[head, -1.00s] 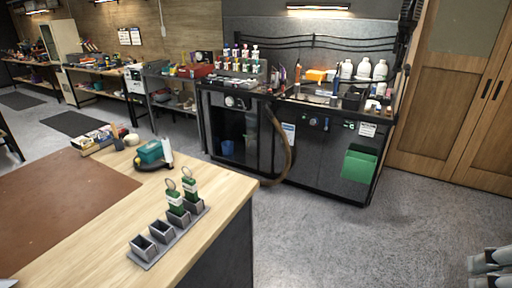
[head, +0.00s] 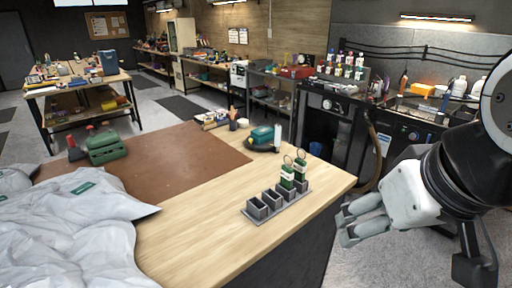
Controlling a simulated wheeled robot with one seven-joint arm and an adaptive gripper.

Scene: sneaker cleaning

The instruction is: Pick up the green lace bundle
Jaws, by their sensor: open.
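Two green-and-white bundles with rings on top stand upright in a grey holder (head: 252,216) on the wooden workbench. The nearer green lace bundle (head: 287,177) and the farther green lace bundle (head: 300,170) sit side by side in the compartments at its right end. The two compartments at its left end look empty. My gripper (head: 343,229) is at the right, past the bench edge, with its pale fingers pointing left. It is open and empty, apart from the bundles and to the right of them.
The bench (head: 190,235) has bare wood left of the holder. A brown mat (head: 150,165), grey-white cloth (head: 70,230), green case (head: 104,147) and teal box (head: 262,136) lie on it. A dark counter (head: 330,120) with bottles stands behind.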

